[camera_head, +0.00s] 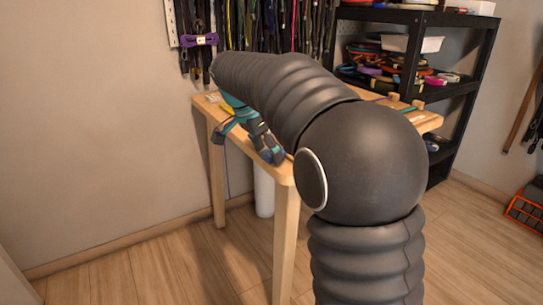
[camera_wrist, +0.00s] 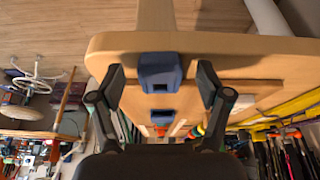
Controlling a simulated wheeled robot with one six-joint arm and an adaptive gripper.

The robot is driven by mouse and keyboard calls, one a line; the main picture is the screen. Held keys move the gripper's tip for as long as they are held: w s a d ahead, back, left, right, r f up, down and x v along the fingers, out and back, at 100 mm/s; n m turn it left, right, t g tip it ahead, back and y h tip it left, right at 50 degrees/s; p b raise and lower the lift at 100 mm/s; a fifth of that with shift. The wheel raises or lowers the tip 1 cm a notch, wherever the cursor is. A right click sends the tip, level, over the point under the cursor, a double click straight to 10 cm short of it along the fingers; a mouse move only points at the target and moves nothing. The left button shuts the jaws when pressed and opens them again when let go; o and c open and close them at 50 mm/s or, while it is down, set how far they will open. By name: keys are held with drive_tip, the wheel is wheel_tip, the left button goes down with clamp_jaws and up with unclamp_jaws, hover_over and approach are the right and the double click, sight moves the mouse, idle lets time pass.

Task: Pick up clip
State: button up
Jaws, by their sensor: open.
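A blue block-like piece, which looks like the clip (camera_wrist: 160,72), lies on the wooden table (camera_wrist: 110,43) near its edge in the wrist view. My gripper (camera_wrist: 160,80) is open, with one dark finger on each side of the clip. Gaps show between the clip and both fingers. A second, smaller blue piece (camera_wrist: 162,116) lies farther along the table. In the head view my arm hides much of the table (camera_head: 285,172). Dark blue and teal shapes (camera_head: 264,143) show at its left edge; I cannot tell which parts they are.
Cords (camera_head: 265,25) hang on the wall behind the table. A black shelf (camera_head: 410,50) with coiled cords stands at the back right. A white cylinder (camera_head: 264,190) stands under the table. Yellow strips (camera_wrist: 295,104) show at the right in the wrist view. The floor left of the table is clear.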

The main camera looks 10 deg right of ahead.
drive_tip(key=c, duration=0.8)
drive_tip(key=shift+c, duration=0.2)
drive_tip(key=shift+r, duration=0.45)
drive_tip(key=r, duration=0.4)
drive_tip(key=shift+s+d+p, duration=0.1)
drive_tip(key=shift+d+p, duration=0.2)
drive_tip(key=s+d+r, duration=0.4)
drive_tip(key=d+r, duration=0.2)
drive_tip(key=d, duration=0.4)
drive_tip(key=shift+d, duration=0.2)
